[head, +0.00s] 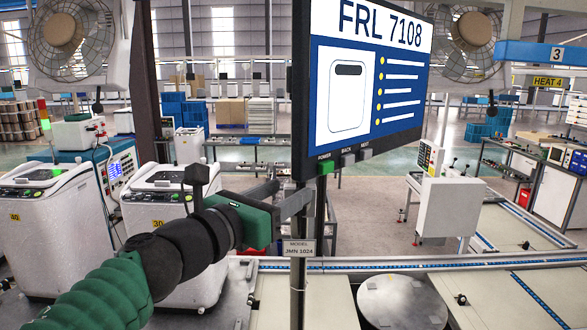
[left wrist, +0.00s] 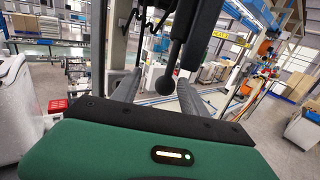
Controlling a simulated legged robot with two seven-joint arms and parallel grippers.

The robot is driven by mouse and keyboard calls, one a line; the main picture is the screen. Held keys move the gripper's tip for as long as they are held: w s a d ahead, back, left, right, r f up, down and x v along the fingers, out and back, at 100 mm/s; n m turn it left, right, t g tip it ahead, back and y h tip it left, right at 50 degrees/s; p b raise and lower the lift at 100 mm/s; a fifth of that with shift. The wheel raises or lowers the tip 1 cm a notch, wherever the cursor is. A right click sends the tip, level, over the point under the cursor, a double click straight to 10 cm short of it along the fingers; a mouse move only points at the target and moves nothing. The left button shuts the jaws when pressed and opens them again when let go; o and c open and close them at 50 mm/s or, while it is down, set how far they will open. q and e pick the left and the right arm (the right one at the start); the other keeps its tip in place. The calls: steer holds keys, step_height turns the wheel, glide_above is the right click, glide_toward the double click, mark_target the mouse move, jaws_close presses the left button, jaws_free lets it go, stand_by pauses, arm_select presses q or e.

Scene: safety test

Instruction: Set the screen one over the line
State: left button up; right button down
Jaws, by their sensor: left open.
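The screen (head: 375,75) hangs over the line at the upper middle of the head view and reads FRL 7108, with a drawing of a white machine body. Along its lower edge are a green POWER button (head: 325,167), a BACK button (head: 347,159) and a NEXT button (head: 365,154). My left gripper (head: 296,188) is open below the screen's lower left corner, near its post; no held thing shows. In the left wrist view its two fingers (left wrist: 158,82) are spread apart. I cannot make out the screen there. My right gripper is not in view.
A dark post (head: 298,275) with a JMN 1024 label stands by the left fingers. White washer bodies (head: 165,235) stand at the left. The line (head: 460,262) with a round metal plate (head: 402,302) runs below. A white control box (head: 450,207) stands to the right.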

mark_target(298, 189)
arm_select(q)
steer(key=d, duration=0.1)
steer(key=w+d, duration=0.1)
steer(key=d, duration=0.1)
steer(key=shift+w+r, duration=0.15)
steer(key=shift+r, duration=0.05)
steer(key=shift+w+d+f, duration=0.3)
steer(key=shift+w+d, duration=0.45)
steer(key=shift+w, duration=0.05)
steer(key=shift+w+a, duration=0.1)
steer(key=shift+w, duration=0.05)
steer(key=shift+c, duration=1.1)
steer(key=shift+s+a+r, duration=0.15)
steer(key=shift+s+a, duration=0.25)
steer(key=shift+a, duration=0.05)
steer(key=c, duration=0.5)
steer(key=shift+s+a, duration=0.1)
steer(key=shift+a, duration=0.1)
steer(key=shift+c, duration=1.1)
steer(key=shift+a, duration=0.25)
jaws_close()
steer(key=shift+d, duration=0.45)
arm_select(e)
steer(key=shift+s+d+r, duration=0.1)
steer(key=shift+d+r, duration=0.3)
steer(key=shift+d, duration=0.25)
